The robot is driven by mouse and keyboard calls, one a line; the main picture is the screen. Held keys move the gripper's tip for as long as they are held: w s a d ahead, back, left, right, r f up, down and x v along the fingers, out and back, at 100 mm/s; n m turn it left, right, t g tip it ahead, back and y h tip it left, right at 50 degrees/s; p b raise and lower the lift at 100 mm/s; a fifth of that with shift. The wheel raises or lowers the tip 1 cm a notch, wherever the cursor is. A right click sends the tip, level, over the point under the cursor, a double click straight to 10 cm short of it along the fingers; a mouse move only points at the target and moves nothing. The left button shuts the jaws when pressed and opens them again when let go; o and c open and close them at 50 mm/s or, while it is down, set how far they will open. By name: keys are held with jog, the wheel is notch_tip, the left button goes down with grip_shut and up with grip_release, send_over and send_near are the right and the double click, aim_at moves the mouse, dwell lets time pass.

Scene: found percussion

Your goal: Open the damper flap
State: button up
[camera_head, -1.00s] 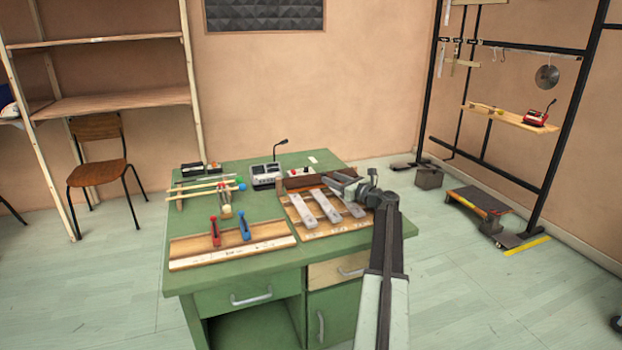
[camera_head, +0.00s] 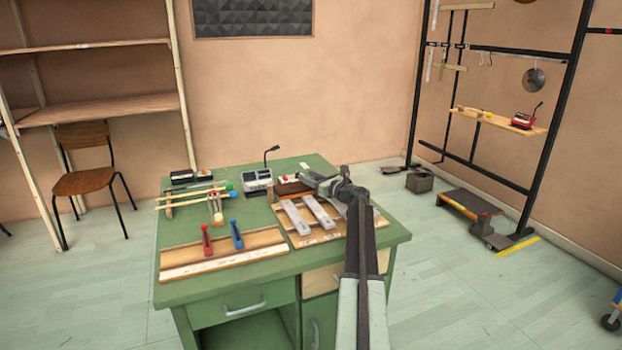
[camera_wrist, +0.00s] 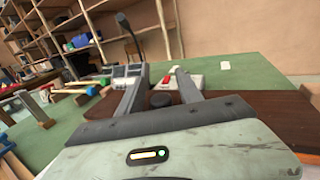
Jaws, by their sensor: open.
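A dark brown wooden flap (camera_head: 291,188), apparently the damper flap, lies along the back of the board (camera_head: 305,240) with pale metal bars (camera_head: 322,212). My arm hides its right part. In the wrist view the brown flap (camera_wrist: 262,108) spans below my fingers, with a dark round knob (camera_wrist: 160,100) on it. My gripper (camera_head: 308,178) is over the flap. Its two fingers (camera_wrist: 160,88) are apart, one to each side of the knob, with nothing gripped. I cannot tell whether they touch the flap.
A red-and-white switch box (camera_wrist: 183,81) is close beyond my fingers. Mallets (camera_head: 195,195) and a board with red and blue clips (camera_head: 222,252) lie left. The green tabletop (camera_head: 250,222) is partly clear.

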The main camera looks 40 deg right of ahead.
grip_shut()
jog(key=shift+s, duration=0.1)
dwell(1.2)
